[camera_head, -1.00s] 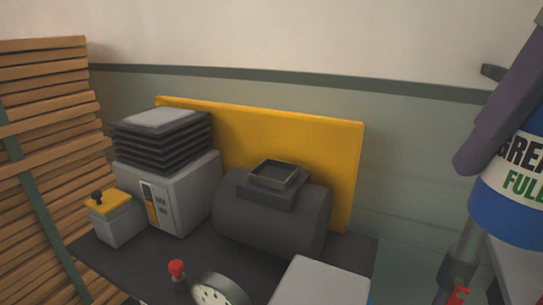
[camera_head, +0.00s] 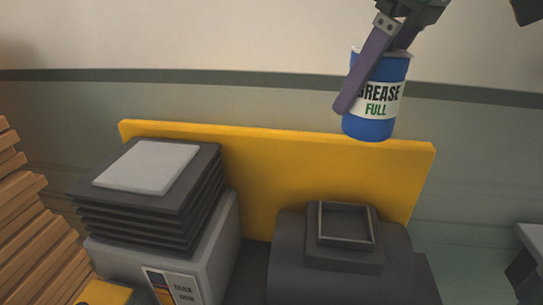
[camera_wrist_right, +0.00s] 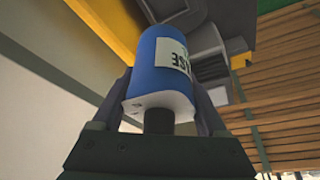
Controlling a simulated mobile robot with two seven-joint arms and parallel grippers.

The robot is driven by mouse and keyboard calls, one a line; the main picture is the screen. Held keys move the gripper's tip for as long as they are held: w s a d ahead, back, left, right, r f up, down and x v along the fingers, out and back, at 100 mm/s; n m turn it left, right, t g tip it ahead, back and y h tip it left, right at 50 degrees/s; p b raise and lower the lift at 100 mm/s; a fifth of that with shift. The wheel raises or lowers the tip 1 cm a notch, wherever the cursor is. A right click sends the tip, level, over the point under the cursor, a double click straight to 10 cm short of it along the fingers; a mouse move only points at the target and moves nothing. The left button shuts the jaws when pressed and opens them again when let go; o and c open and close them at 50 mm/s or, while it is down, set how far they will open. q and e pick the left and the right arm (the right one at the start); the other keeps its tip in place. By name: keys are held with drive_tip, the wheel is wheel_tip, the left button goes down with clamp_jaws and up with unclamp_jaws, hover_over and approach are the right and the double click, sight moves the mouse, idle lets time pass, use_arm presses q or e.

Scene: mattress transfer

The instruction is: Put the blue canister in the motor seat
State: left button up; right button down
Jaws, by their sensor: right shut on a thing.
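The blue canister (camera_head: 368,128) has a white label reading "GREASE FULL". My right gripper (camera_head: 372,85) is shut on it and holds it upright in the air, in front of the wall and above the yellow panel's top edge in the head view. In the right wrist view the canister (camera_wrist_right: 148,80) sits between the two fingers. The motor seat (camera_head: 346,224) is a square, raised-rim frame on top of the dark grey motor (camera_head: 290,262). It looks empty and lies below the canister in the picture. My left gripper is not in view.
A yellow panel (camera_head: 270,165) stands behind the motor. To the left is a light grey box (camera_head: 215,250) topped by stacked dark plates (camera_head: 190,205). Wooden slats (camera_head: 25,215) stand at the far left. The air between canister and seat looks clear.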

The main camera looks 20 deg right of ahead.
wheel_tip(320, 180, down, 17)
idle(0.4)
drive_tip(key=shift+f, duration=0.15)
unclamp_jaws()
drive_tip(key=v, duration=1.2)
drive_tip(key=shift+p, duration=0.35)
